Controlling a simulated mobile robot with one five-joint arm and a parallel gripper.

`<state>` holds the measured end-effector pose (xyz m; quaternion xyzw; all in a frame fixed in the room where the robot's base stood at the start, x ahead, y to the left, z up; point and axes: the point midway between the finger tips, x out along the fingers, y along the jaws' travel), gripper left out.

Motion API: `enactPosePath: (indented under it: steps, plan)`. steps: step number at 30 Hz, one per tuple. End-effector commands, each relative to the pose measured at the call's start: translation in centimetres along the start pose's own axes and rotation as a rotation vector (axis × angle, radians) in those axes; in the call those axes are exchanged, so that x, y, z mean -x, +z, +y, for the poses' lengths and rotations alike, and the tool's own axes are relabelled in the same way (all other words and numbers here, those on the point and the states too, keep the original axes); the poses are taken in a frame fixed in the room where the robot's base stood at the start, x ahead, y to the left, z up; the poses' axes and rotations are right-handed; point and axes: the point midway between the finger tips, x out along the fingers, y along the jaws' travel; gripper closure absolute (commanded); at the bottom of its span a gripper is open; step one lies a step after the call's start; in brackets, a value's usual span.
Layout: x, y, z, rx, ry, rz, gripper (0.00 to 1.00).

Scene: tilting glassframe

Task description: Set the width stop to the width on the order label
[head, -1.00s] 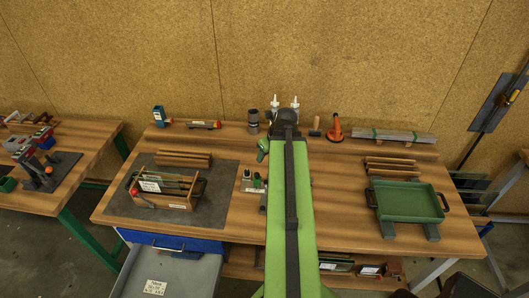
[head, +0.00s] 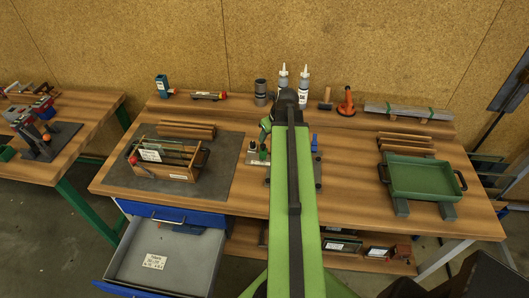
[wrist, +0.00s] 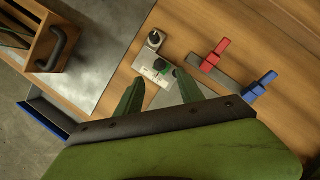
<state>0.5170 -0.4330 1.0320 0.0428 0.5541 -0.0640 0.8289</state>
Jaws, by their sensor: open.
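My gripper (wrist: 160,92) is open and empty, its two green fingers pointing at a grey fixture on the bench. In the wrist view the fixture has a pale marked plate (wrist: 152,69), a black-topped knob (wrist: 154,40) and a dark green knob (wrist: 160,65). Beyond it a grey bar (wrist: 220,77) carries a red block (wrist: 214,54) and a blue block (wrist: 260,86). The blue block also shows right of my arm in the head view (head: 314,143). A white card (head: 150,155) stands at the wooden crate; its writing is unreadable, and I cannot tell if it is the order label.
The wooden crate (head: 177,174) with panes stands left on a grey mat (head: 222,180). An open drawer (head: 130,262) below holds another white label (head: 155,260). A green tray (head: 425,178) and wooden strips (head: 405,145) lie right. Bottles (head: 304,87) stand at the back.

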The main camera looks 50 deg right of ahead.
Motion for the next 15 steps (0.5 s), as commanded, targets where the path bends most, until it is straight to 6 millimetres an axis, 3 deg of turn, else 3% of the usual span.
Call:
enactPosePath:
  steps: [1, 6, 10, 15]
  plan:
    - [-2.3, -0.3, -0.1, 0.0, 0.0, 0.0, 0.55]
    - [-5.8, -0.3, -0.1, 0.0, 0.0, 0.0, 0.55]
    - [-7.4, -0.2, -0.1, 0.0, 0.0, 0.0, 0.55]
    - [-7.6, 0.0, -0.1, -0.001, 0.0, 0.0, 0.55]
